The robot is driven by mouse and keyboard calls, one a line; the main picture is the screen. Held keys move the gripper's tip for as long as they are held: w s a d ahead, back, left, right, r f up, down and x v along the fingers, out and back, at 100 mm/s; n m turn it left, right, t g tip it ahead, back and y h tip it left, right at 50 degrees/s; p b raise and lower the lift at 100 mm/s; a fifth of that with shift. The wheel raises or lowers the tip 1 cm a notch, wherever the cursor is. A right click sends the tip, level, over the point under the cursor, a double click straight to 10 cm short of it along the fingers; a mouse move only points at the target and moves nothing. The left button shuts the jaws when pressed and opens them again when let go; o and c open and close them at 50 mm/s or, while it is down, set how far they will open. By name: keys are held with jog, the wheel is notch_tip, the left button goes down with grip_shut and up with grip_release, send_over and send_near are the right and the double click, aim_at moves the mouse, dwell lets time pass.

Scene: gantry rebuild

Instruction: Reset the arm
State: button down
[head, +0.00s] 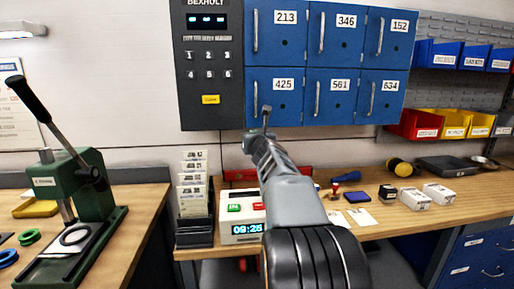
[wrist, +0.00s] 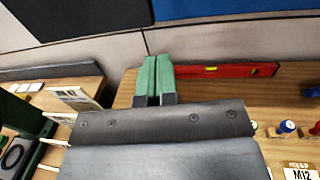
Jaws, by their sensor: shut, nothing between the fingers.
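Beyond the fingertips is the pale wall. The fingers look clear of the bench and of the red spirit level (wrist: 220,70) lying at its back edge.
Blue numbered lockers (head: 333,62) with a keypad panel (head: 209,95) hang on the wall. A green press (head: 75,190) stands at left. The bench holds a card rack (head: 194,218), a time clock (head: 240,228), a yellow tape roll (head: 399,167) and white boxes (head: 414,198).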

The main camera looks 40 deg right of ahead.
jog(key=s+a+f+n+g+y+p, duration=0.15)
jog(key=s+a+f+n+y, duration=0.25)
jog(key=a+f+n, duration=0.5)
jog(key=s+a+f+n+g+y, duration=0.4)
jog(key=a+n, duration=0.4)
jog(key=n, duration=0.6)
jog(key=s+a+f+n+g+p, duration=0.3)
jog(key=s+a+n, duration=0.3)
jog(key=s+n, duration=0.2)
jog(key=s+a+f+n+g+p, duration=0.3)
jog(key=s+a+n, duration=0.3)
jog(key=n, duration=0.3)
jog(key=shift+s+a+f+n+g+h, duration=0.2)
jog(key=shift+s+f+n+g+h, duration=0.15)
jog(key=shift+s+f+g, duration=0.4)
